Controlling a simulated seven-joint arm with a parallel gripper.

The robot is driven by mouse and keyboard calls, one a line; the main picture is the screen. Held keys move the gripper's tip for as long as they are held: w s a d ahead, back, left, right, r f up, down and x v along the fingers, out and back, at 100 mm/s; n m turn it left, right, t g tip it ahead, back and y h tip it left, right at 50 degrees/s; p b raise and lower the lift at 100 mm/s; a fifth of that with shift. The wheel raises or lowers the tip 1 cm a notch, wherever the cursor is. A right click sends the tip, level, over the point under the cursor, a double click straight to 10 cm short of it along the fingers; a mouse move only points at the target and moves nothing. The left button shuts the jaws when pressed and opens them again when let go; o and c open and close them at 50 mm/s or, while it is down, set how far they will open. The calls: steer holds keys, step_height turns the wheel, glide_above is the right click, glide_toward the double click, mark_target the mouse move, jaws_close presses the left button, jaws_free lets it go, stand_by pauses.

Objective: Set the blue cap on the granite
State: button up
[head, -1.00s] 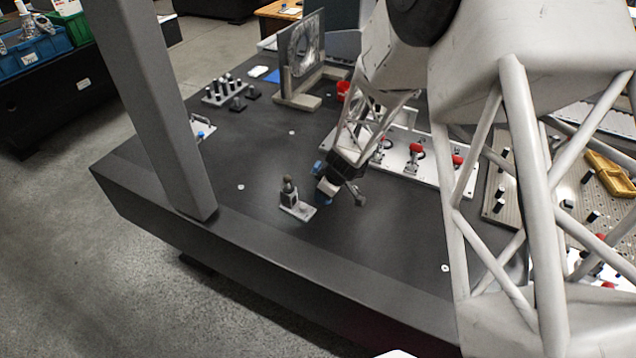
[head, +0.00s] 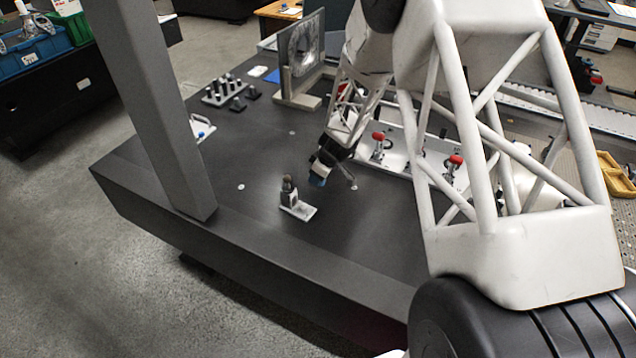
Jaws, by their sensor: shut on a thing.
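The blue cap (head: 317,181) is at the tip of my gripper (head: 321,172), held between its jaws and partly hidden by them. My gripper points down and to the left over the dark granite (head: 262,228), near its middle. The cap looks low over the surface; I cannot tell whether it touches the granite.
A small block with a rounded knob on a light plate (head: 297,208) stands just left of and nearer than the cap. A light fixture plate with red-handled clamps (head: 377,143) lies behind right. A framed panel (head: 302,55) and a grey column (head: 160,110) also stand here. Granite to the front is clear.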

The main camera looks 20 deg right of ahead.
mark_target(314, 188)
stand_by(0.3)
steer(key=shift+f, duration=1.7)
steer(key=shift+f, duration=0.2)
steer(key=o, duration=1)
steer(key=shift+c, duration=0.2)
steer(key=shift+r, duration=0.15)
steer(key=v, duration=1.2)
